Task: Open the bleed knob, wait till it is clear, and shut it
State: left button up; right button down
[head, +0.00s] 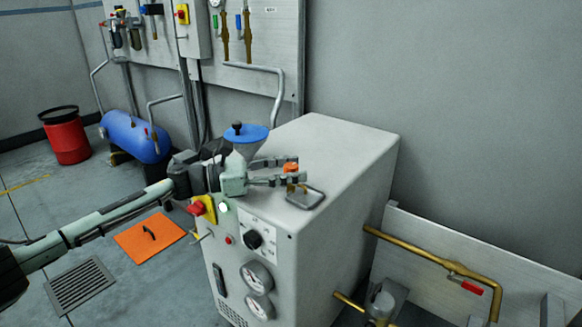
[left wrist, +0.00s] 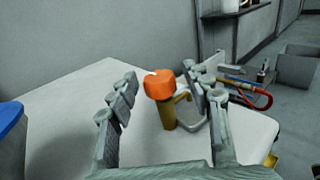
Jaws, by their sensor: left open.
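The bleed knob (head: 290,167) is orange and sits on a short brass post with a side spout, on top of the grey cabinet (head: 330,150). In the left wrist view the orange knob (left wrist: 159,86) stands upright between my finger tips. A small grey tray (head: 306,197) lies under the spout; it is partly hidden behind a finger in the left wrist view. My left gripper (head: 277,171) is open, with one finger on each side of the knob and a visible gap to it in the left wrist view. My right gripper is not in view. No fluid can be made out at the spout.
A funnel with a blue lid (head: 246,133) stands on the cabinet close to my left gripper. The cabinet front carries a red and yellow switch (head: 202,208), a black dial (head: 254,240) and gauges (head: 257,277). Brass pipes (head: 420,257) run at the right.

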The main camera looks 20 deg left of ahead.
pick_arm(q)
grip_shut()
dwell(0.4)
